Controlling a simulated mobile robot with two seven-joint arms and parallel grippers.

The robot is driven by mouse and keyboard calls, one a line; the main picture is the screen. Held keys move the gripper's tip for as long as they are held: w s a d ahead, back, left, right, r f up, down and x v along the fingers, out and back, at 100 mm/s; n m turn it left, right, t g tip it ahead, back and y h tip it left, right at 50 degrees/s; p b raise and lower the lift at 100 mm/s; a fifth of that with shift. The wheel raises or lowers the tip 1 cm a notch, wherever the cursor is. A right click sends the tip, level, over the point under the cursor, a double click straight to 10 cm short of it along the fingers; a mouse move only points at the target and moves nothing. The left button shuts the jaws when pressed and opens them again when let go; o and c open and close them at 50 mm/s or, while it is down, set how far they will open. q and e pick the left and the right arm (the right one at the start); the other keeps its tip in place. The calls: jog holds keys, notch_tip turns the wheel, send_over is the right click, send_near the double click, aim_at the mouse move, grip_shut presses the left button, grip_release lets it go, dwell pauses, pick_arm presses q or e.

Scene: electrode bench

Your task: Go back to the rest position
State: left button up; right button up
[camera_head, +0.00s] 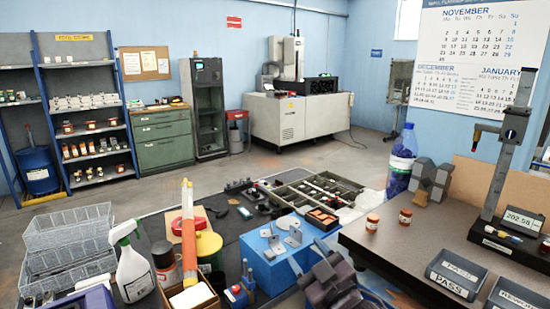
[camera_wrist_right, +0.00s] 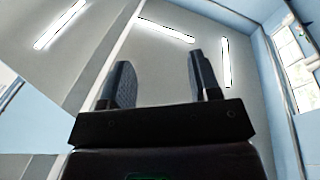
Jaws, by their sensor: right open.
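My right gripper (camera_head: 322,262) shows at the bottom centre of the head view as a dark grey blocky shape. It is in front of the bench and beside a blue block with metal brackets (camera_head: 270,257). In the right wrist view its two dark fingers (camera_wrist_right: 160,72) stand apart with nothing between them. Behind them are only the ceiling, ceiling lights and a window, so the gripper points upward. My left gripper is not in the head view.
A blue bottle (camera_head: 401,165) stands behind. Wire baskets (camera_head: 70,245) and a spray bottle (camera_head: 132,265) crowd the lower left. Open floor lies beyond.

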jog(key=s+d+f+m+g+h, duration=0.1)
jog(key=s+d+f+m+h, duration=0.25)
jog(key=d+f, duration=0.45)
jog(key=s+d+f+m+g+h, duration=0.1)
jog(key=s+d+f+m+h, duration=0.25)
jog(key=d+f, duration=0.45)
jog(key=s+d+f+m+g+h, duration=0.1)
jog(key=s+d+f+g, duration=0.1)
jog(key=s+f, duration=0.5)
jog(key=s+d+f+m+g+h, duration=0.1)
jog(key=s+d+f, duration=0.2)
jog(key=s+f, duration=0.4)
jog(key=s, duration=0.3)
jog(key=shift+s+f+m+g, duration=0.15)
jog(key=shift+f+m+g, duration=0.15)
jog(key=shift+f+g, duration=0.1)
